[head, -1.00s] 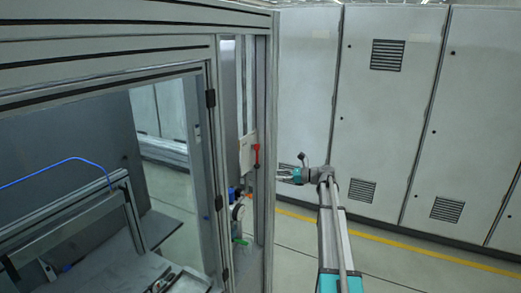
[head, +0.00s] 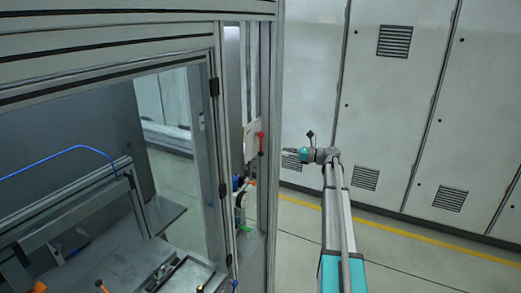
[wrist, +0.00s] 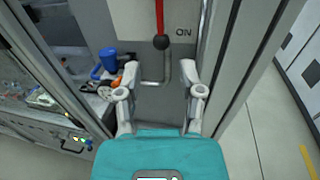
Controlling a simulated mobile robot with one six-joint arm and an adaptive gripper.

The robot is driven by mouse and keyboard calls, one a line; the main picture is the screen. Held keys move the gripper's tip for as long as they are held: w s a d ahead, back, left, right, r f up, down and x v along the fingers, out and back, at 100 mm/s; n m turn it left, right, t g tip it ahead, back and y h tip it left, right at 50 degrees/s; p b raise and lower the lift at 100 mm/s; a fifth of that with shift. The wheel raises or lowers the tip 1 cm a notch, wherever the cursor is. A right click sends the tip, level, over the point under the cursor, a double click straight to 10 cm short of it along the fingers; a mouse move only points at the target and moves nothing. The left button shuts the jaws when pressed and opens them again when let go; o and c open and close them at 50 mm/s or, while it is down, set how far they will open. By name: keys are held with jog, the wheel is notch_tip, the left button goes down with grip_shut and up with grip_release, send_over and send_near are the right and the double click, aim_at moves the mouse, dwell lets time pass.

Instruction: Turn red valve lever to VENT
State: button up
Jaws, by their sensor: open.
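The red valve lever (wrist: 160,14) reaches down from the top edge in the wrist view and ends in a dark round knob (wrist: 161,42). An "ON" label (wrist: 183,32) is on the pale panel to the right of the knob. No VENT mark is readable. In the head view the red lever (head: 261,142) shows small beside the cell's corner post. My gripper (wrist: 159,76) is open and empty, its two fingers spread below the knob in the picture, with no visible contact. In the head view my gripper (head: 288,153) is right of the lever, beyond the post.
Metal frame posts (wrist: 245,60) stand close on the right of my gripper in the wrist view. A blue cup (wrist: 108,58) and an orange item (wrist: 130,74) are on the left. Grey cabinets (head: 400,120) line the back; floor (head: 400,265) is open at right.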

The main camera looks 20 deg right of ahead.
aim_at(261, 151)
jog(key=x, duration=1.1)
jog(key=shift+w+a, duration=0.2)
jog(key=shift+a, duration=0.1)
grip_shut()
jog(key=shift+s+a, duration=0.1)
jog(key=shift+a, duration=0.25)
jog(key=shift+d, duration=0.3)
jog(key=shift+a, duration=0.15)
